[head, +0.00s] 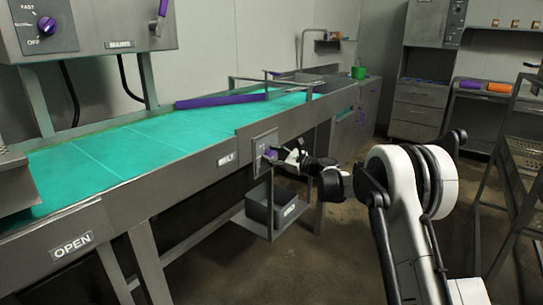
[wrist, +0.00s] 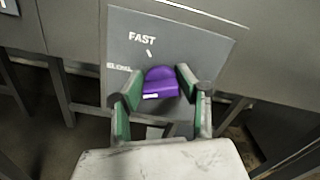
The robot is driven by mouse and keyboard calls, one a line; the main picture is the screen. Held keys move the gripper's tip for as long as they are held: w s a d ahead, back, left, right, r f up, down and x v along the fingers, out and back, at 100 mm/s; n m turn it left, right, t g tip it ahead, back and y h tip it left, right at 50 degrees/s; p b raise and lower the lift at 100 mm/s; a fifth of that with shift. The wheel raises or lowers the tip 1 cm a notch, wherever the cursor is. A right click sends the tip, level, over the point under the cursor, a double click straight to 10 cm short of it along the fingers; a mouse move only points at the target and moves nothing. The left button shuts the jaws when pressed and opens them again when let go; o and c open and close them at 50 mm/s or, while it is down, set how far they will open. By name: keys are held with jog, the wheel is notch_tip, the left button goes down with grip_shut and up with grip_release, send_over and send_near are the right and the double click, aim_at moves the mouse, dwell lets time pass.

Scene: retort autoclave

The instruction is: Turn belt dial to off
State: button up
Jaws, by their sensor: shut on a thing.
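The belt dial (head: 270,154) is a purple knob on a grey plate (head: 263,143) on the conveyor's side, beside a "BELT" label (head: 227,159). In the wrist view the dial (wrist: 160,84) sits between the green-padded fingers of my gripper (wrist: 157,95), which are shut on its sides. The plate (wrist: 180,35) shows "FAST" above the dial and a partly covered "SLOW" at left. A white mark shows on the dial's lower left face. Any "OFF" lettering is hidden. In the head view my gripper (head: 284,153) reaches the dial from the right.
The green conveyor belt (head: 150,140) runs above the dial, with a purple bar (head: 222,101) across it. A grey bin (head: 272,208) stands on a shelf below the dial. Another purple dial (head: 47,26) is at upper left. A rack (head: 515,150) stands at right; open floor lies between.

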jog(key=shift+s+f+n, duration=0.1)
jog(key=shift+n, duration=2)
jog(key=o, duration=1.1)
jog(key=shift+o, duration=0.2)
jog(key=v, duration=1.2)
